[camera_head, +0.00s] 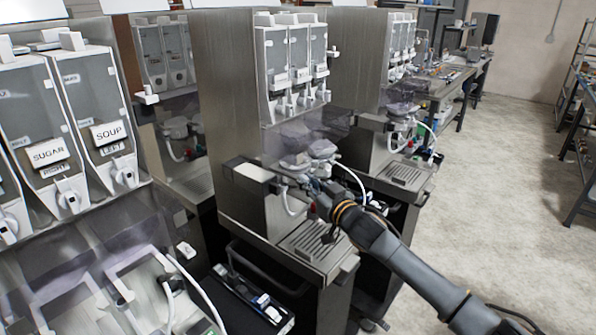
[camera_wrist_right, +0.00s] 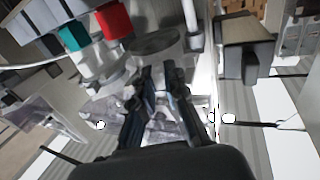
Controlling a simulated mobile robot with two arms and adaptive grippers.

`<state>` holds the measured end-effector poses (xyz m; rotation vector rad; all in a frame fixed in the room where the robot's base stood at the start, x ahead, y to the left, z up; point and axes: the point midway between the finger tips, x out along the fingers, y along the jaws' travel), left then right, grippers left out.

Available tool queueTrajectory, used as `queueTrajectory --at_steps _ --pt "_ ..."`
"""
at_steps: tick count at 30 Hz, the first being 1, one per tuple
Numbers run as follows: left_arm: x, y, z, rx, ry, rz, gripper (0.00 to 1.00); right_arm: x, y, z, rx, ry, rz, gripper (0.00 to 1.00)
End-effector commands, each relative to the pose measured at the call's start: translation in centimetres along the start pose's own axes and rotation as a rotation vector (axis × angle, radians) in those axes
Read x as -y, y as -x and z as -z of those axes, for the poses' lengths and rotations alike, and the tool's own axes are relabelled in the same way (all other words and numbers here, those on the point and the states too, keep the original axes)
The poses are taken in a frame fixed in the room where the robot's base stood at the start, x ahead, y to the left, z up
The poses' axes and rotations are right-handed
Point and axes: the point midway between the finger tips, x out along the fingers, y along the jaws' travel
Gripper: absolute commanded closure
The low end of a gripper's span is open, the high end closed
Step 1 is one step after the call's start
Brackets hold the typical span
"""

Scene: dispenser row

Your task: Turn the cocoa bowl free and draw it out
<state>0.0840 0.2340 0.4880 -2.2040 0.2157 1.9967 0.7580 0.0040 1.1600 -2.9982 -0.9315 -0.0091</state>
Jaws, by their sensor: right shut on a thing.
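My right gripper (camera_head: 313,184) reaches from the lower right into the mixing area of the middle dispenser. In the wrist view, its two dark fingers (camera_wrist_right: 160,72) are close together. They are shut on part of a grey rounded piece (camera_wrist_right: 156,43), which I take for the cocoa bowl. In the head view, pale bowls (camera_head: 322,147) sit below the middle dispenser's canisters (camera_head: 293,55). I cannot read which is cocoa, and the gripper partly hides the lower parts. My left gripper is not in view.
A near dispenser (camera_head: 75,110) with SUGAR and SOUP labels fills the left. A drip grille (camera_head: 312,238) lies below my right gripper. A white hose (camera_head: 352,178) curves beside it. Another dispenser (camera_head: 360,60) stands behind. The floor (camera_head: 500,190) at right is clear.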

Motion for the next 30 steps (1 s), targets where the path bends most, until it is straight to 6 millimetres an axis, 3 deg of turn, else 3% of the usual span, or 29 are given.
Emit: queueTrajectory --at_steps 1,12,30 --pt "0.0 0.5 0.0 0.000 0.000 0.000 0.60 0.0 -0.2 1.1 -0.011 0.004 0.011 1.00" --pt "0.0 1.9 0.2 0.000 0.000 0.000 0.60 -0.6 -0.2 1.0 -0.010 0.006 0.099 1.00" --pt "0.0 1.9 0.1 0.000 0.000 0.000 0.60 -1.0 -0.4 0.8 -0.012 0.007 0.175 1.00"
